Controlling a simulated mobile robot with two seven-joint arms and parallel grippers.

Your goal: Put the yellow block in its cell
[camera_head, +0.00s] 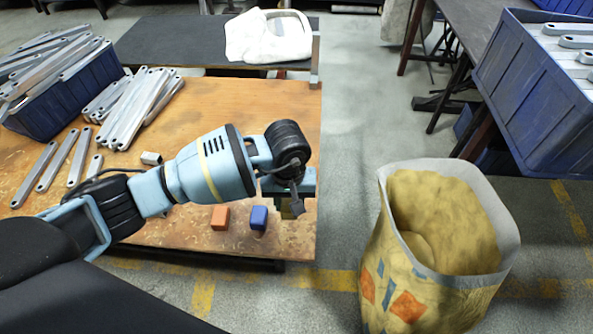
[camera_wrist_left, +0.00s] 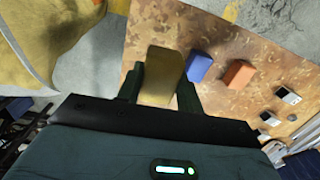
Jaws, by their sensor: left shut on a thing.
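My left gripper (camera_head: 291,208) is over the front right corner of the wooden table and points down. In the left wrist view its two dark green fingers (camera_wrist_left: 159,92) are shut on the yellow block (camera_wrist_left: 162,72), one on each side. In the head view the block is mostly hidden by the gripper; I cannot tell whether it touches the table. A blue block (camera_head: 259,217) stands just left of the gripper, with an orange block (camera_head: 220,217) farther left; both also show in the wrist view. I cannot make out a cell for the yellow block. My right gripper is not in view.
Grey metal brackets lie on the wooden table (camera_head: 215,100) and in a blue crate (camera_head: 45,115) at left. A yellow sack (camera_head: 440,290) stands on the floor right of the table. Another blue crate (camera_head: 530,100) is at upper right. A white bag (camera_head: 268,37) lies behind.

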